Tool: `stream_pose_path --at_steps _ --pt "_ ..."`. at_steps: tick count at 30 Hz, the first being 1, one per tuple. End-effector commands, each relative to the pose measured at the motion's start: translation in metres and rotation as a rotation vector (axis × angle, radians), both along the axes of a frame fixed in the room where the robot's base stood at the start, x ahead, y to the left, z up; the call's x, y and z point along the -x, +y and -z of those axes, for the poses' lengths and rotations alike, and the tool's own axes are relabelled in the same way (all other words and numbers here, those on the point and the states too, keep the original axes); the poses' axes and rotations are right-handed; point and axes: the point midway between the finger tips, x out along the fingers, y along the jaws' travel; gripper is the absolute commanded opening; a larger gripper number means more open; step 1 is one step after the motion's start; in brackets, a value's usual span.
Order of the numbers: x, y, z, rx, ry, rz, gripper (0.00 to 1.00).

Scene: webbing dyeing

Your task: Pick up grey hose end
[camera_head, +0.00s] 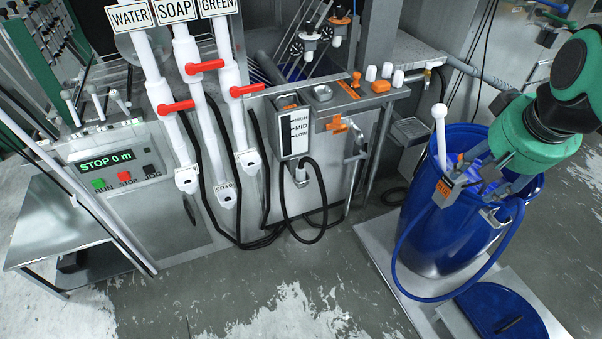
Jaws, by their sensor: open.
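A grey hose end (447,190) with an orange label sits at the left rim of the blue barrel (432,235). A blue hose (396,262) loops from it down the outside of the barrel and up to the right rim. My gripper (471,181) is over the barrel opening, just right of the grey hose end, with its fingers pointing down and left. It is open, and no object shows held in it. The fingertips overlap the barrel's contents and rim in the picture, so I cannot tell whether they touch the hose end.
A white rod (440,135) with a round top stands at the barrel's left rim. The barrel stands on a pale platform (383,253), with a blue lid (504,312) in front. A grey machine with labelled white pipes (205,95) and red valve handles stands left. Floor between is mostly clear.

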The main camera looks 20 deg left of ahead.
Motion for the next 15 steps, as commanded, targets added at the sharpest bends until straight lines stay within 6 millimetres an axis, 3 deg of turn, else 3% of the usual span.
stream_pose_path --at_steps 15 --pt "-0.118 0.073 -0.006 0.022 0.075 -0.118 0.53"
